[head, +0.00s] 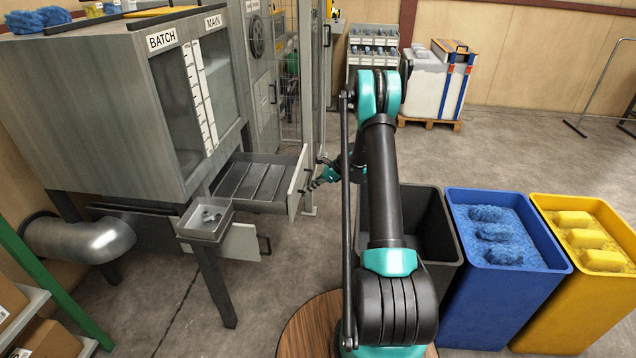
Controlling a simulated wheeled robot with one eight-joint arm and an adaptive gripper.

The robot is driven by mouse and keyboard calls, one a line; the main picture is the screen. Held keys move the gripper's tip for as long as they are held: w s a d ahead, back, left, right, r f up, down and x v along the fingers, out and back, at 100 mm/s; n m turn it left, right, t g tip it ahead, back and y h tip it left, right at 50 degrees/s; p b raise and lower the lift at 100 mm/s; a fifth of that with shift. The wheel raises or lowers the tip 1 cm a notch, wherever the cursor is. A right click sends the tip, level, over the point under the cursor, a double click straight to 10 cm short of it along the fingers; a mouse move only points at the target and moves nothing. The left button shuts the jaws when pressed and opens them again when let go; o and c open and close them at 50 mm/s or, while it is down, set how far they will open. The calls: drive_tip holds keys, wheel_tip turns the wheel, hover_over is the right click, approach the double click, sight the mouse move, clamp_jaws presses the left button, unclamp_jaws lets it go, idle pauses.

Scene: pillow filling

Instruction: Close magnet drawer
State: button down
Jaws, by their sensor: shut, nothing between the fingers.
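The magnet drawer (262,180) is a grey metal drawer with long parallel channels. It sticks out to the right from under the grey machine cabinet (95,110) and is open. Its pale front panel (297,184) faces right. My gripper (317,183), dark and teal, is shut and empty just to the right of that front panel, at about handle height. Whether it touches the panel or handle I cannot tell. My arm hides part of the space behind the gripper.
A small metal tray (205,219) stands left of the drawer, above a lower pale panel (240,243) with a dark handle. Black (424,220), blue (550,266) and yellow (624,275) bins stand to the right. Open floor lies in front of the drawer.

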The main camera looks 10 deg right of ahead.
sight(293, 192)
drive_tip(key=shift+w+a+f, duration=0.1)
drive_tip(key=shift+w+a, duration=0.1)
drive_tip(key=shift+a, duration=0.5)
drive_tip(key=shift+w+a+f, duration=0.1)
drive_tip(key=shift+w+a, duration=0.15)
drive_tip(key=shift+a, duration=0.5)
drive_tip(key=shift+w+a+f, duration=0.1)
drive_tip(key=shift+w+a, duration=0.1)
drive_tip(key=shift+a, duration=0.5)
drive_tip(key=shift+a, duration=0.1)
drive_tip(key=w+a, duration=0.3)
drive_tip(key=a, duration=0.8)
drive_tip(key=w+a, duration=0.4)
drive_tip(key=a, duration=0.8)
drive_tip(key=w+a, duration=0.4)
drive_tip(key=a, duration=0.7)
drive_tip(key=shift+w+a, duration=0.15)
drive_tip(key=shift+a, duration=0.15)
drive_tip(key=shift+d, duration=0.1)
